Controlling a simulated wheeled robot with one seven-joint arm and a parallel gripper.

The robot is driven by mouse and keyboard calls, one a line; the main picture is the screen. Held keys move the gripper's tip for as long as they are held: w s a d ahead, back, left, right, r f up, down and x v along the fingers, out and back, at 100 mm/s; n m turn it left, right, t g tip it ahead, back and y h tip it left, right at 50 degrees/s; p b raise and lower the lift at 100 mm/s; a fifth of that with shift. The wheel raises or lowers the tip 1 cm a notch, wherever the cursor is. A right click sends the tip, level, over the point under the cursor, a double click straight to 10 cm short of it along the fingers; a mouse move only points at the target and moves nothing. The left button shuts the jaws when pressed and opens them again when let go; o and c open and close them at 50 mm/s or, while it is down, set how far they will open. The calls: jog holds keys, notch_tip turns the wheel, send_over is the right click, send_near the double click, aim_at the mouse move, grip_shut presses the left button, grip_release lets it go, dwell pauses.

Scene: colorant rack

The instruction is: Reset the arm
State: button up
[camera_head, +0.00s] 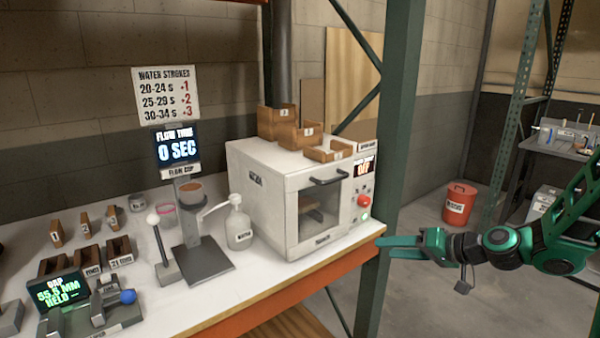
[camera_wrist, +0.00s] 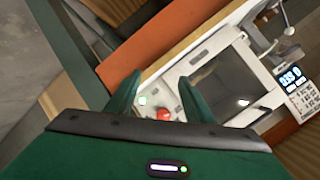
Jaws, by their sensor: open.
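My gripper (camera_head: 408,248) is at the right of the head view, held out level toward the left, just off the right end of the bench near the green rack post. Its green fingers also show in the wrist view (camera_wrist: 158,97), spread apart with nothing between them. Past the fingers in the wrist view lie the white oven's front, its red button (camera_wrist: 164,114) and a lit green button (camera_wrist: 142,100). My green arm (camera_head: 560,240) reaches in from the right edge of the head view.
The white oven (camera_head: 262,195) stands on the bench (camera_head: 290,272), with wooden boxes (camera_head: 300,135) on top. A green post (camera_head: 396,130) rises by the bench's right end. A flow cup stand (camera_head: 190,225) and pump bottle (camera_head: 238,228) stand left. A red bucket (camera_head: 459,204) is on the floor behind.

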jog(key=s+d+r+m+g+h, duration=0.1)
jog(key=s+d+g+h, duration=0.2)
jog(key=s, duration=0.9)
jog(key=s+d+r+m+g+h, duration=0.1)
jog(key=s+d+m+g+h, duration=0.1)
jog(key=s+d, duration=0.5)
jog(key=s+d+r+m+g+h, duration=0.1)
jog(key=s+d+m+g+h, duration=0.1)
jog(key=s, duration=1.4)
jog(key=d+g+h, duration=0.1)
jog(key=d+g, duration=0.1)
jog(key=d, duration=0.1)
jog(key=shift+s+h, duration=0.3)
jog(key=shift+h, duration=0.1)
jog(key=shift+d, duration=0.1)
